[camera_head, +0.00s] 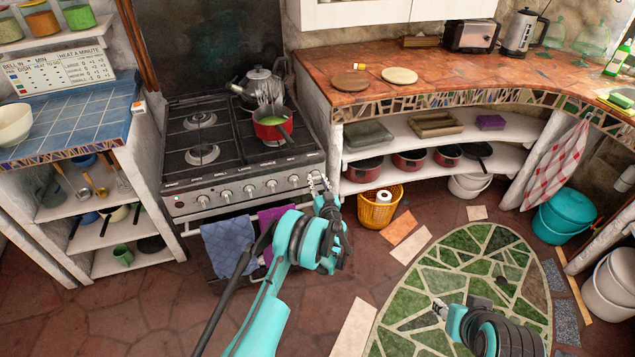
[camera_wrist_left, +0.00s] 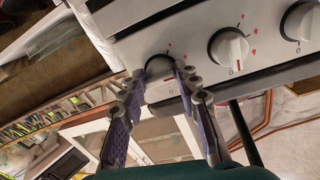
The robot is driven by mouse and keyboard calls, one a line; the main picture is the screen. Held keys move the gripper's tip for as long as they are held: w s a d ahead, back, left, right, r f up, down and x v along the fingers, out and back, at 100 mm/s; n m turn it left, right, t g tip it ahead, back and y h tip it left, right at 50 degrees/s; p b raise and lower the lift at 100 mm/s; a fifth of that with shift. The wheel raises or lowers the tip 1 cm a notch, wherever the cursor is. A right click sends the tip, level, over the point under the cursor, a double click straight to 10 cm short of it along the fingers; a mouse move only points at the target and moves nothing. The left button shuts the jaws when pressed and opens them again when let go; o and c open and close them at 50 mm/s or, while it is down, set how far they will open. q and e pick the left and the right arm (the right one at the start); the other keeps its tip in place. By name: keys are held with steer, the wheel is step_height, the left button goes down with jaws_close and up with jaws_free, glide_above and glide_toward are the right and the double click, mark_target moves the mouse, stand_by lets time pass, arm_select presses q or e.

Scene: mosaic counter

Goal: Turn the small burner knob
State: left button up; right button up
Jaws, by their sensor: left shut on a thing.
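The stove (camera_head: 240,150) stands at the left of centre in the head view, with a row of round knobs along its front panel. My left gripper (camera_head: 318,181) is at the right end of that panel. In the left wrist view, its fingers stand on either side of a knob (camera_wrist_left: 160,68) and are shut on it. The fingertips partly cover this knob. Another white knob (camera_wrist_left: 230,48) with a red mark sits beside it, and a further knob (camera_wrist_left: 304,24) shows at the right edge. My right gripper (camera_head: 440,309) is over the floor at the lower right, away from the stove; its opening is too small to judge.
A kettle (camera_head: 263,82) and a red pot (camera_head: 268,133) with green contents stand on the stove. Blue (camera_head: 228,244) and purple towels hang below the knobs. A yellow basket (camera_head: 378,212) stands on the floor to the right. Floor between the arms is mostly clear.

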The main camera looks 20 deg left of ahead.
arm_select(q)
steer(key=m, duration=0.8)
steer(key=shift+a+r+m+g, duration=0.1)
steer(key=shift+r+m+g, duration=0.05)
steer(key=shift+m+g, duration=0.2)
steer(key=m, duration=0.4)
steer(key=shift+y, duration=0.3)
steer(key=shift+r+m+g, duration=0.1)
steer(key=shift+m+g, duration=0.25)
steer(key=shift+m, duration=1.8)
steer(key=shift+w, duration=0.1)
steer(key=o, duration=1.1)
steer(key=shift+o, duration=0.2)
